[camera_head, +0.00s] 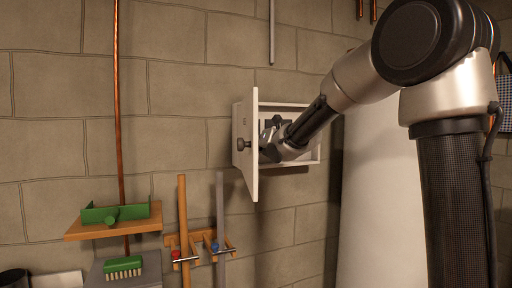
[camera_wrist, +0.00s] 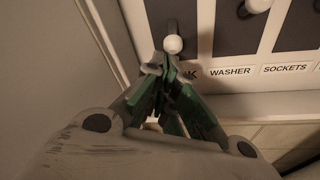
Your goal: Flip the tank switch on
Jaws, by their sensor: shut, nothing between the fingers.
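A white cabinet (camera_head: 313,150) on the stone wall has its door (camera_head: 254,150) swung open. Inside is a switch panel. In the wrist view, the tank switch's white knob (camera_wrist: 173,44) sits low on its dark plate (camera_wrist: 160,14), above a label of which only the end "NK" shows. The washer switch's knob (camera_wrist: 258,5) sits higher. My gripper (camera_wrist: 160,66) is shut and empty, with its fingertips just below the tank knob; I cannot tell whether they touch it. In the head view my gripper (camera_head: 271,148) reaches into the cabinet, partly behind the door.
The open door stands close at the left of my gripper. A large white tank (camera_head: 381,200) stands right of the cabinet. Below left are a wooden shelf (camera_head: 75,232) with a green item, a green brush (camera_head: 123,266) and a rack holding two poles (camera_head: 184,225).

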